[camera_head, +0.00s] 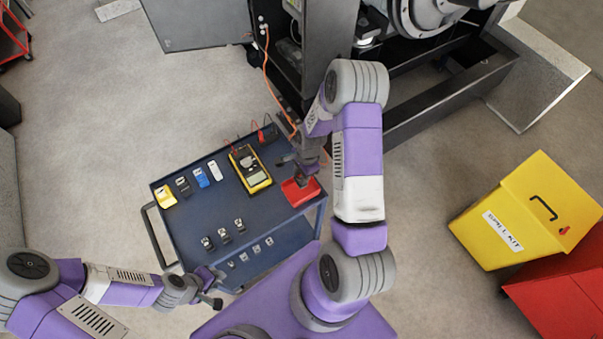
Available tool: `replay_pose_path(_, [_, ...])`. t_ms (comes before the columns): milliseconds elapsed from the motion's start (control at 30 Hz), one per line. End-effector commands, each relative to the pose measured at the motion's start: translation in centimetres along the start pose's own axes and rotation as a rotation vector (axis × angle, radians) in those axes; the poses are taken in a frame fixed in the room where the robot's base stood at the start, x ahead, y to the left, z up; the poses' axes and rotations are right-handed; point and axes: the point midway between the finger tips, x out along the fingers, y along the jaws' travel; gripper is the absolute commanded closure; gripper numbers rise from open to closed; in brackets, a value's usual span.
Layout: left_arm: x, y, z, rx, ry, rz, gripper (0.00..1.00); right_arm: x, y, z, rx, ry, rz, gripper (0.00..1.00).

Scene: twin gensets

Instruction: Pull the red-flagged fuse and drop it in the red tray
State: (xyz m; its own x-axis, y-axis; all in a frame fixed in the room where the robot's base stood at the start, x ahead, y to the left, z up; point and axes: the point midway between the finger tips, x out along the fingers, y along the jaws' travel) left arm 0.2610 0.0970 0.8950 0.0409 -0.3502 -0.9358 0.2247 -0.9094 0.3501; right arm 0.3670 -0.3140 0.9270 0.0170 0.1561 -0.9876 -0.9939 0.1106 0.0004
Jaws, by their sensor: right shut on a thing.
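The red tray (310,193) sits at the right end of the blue cart top. My right gripper (301,180) points down over the tray and is shut on a small dark thing, which I take to be the fuse. The fuse is mostly hidden by the gripper, and its red flag cannot be made out against the tray. I cannot tell whether it touches the tray floor.
The cart (202,215) bears a yellow multimeter (250,168), several coloured padlock-like items (200,177) and several small metal parts (224,236). An open dark cabinet (305,45) with an orange cable stands behind. A yellow spill kit bin (500,235) stands right.

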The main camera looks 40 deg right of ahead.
Motion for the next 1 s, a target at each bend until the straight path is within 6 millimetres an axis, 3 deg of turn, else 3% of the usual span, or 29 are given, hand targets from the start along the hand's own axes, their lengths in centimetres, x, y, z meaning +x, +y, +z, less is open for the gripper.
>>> replay_pose_path(133, [-0.1,0.0,0.0,0.000,0.000,0.000,0.65,-0.1,0.0,0.0,0.000,0.000,-0.001,1.00])
replay_pose_path(167, [-0.1,0.0,0.0,0.000,0.000,0.000,0.65,-0.1,0.0,0.0,0.000,0.000,-0.001,0.68])
replay_pose_path(367, [-0.1,0.0,0.0,0.000,0.000,0.000,0.65,-0.1,0.0,0.0,0.000,0.000,-0.001,0.39])
replay_pose_path(667, [0.0,0.0,0.0,0.000,0.000,0.000,0.65,-0.3,0.0,0.0,0.001,0.001,-0.002,0.39])
replay_pose_path(1000, [0.1,0.0,0.0,0.000,0.000,0.000,0.65,-5.1,-0.1,0.0,0.000,0.002,-0.005,0.39])
